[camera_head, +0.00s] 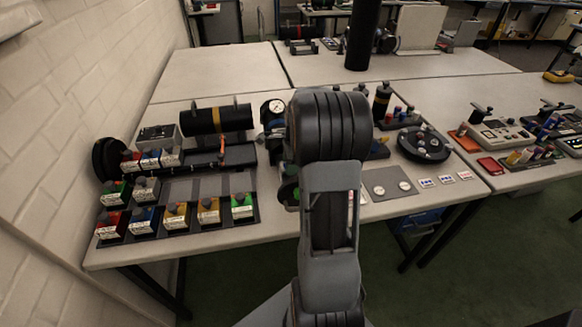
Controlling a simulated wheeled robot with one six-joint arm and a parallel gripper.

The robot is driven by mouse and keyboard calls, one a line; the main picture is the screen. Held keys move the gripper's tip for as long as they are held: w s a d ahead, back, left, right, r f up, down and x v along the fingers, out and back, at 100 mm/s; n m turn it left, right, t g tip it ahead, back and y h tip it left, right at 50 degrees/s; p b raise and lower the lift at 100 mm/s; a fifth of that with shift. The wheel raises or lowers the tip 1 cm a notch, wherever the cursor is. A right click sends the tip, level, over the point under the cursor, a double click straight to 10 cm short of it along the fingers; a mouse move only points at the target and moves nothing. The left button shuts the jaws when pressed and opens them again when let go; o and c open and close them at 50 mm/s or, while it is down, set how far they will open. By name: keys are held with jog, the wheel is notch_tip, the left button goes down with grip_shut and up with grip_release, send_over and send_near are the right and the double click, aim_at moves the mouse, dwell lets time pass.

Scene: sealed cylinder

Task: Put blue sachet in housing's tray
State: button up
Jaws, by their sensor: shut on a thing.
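A black cylinder with a yellow band (217,119) lies on its side at the back left of the near table; it looks like the housing. A long dark tray-like base (236,157) runs in front of it; I cannot tell whether this is the housing's tray. Two small white packets with blue marks, one (426,183) and another (446,179), lie flat near the front edge, right of my arm. They may be blue sachets. My gripper is hidden behind my own arm, so what it holds does not show.
A dark rack with several coloured, labelled bottles (208,210) stands at the front left. A pressure gauge (275,112) stands just left of my arm. A grey plate with two white discs (376,190), a red-marked packet (465,175) and a round black carousel (424,153) are on the right.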

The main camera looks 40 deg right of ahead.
jog(key=shift+f, duration=0.9)
jog(key=o, duration=0.9)
jog(key=shift+s, duration=0.1)
jog(key=shift+r, duration=0.15)
notch_tip(320, 180, up, 11)
jog(key=d, duration=0.2)
jog(key=s+a+r+n+h, duration=0.1)
jog(key=s+a+n, duration=0.1)
jog(key=a+n, duration=0.4)
jog(key=s+a+r+n, duration=0.2)
jog(key=a+n, duration=0.2)
jog(key=a, duration=0.3)
jog(key=s+a+f+n+t, duration=0.2)
jog(key=s+a+f+n, duration=0.1)
jog(key=s+a+n, duration=0.6)
jog(key=a+n, duration=0.1)
jog(key=n, duration=0.3)
jog(key=shift+s+a+f+t+p, duration=0.2)
jog(key=shift+s+a+t+p, duration=0.05)
jog(key=shift+s+t+p, duration=0.1)
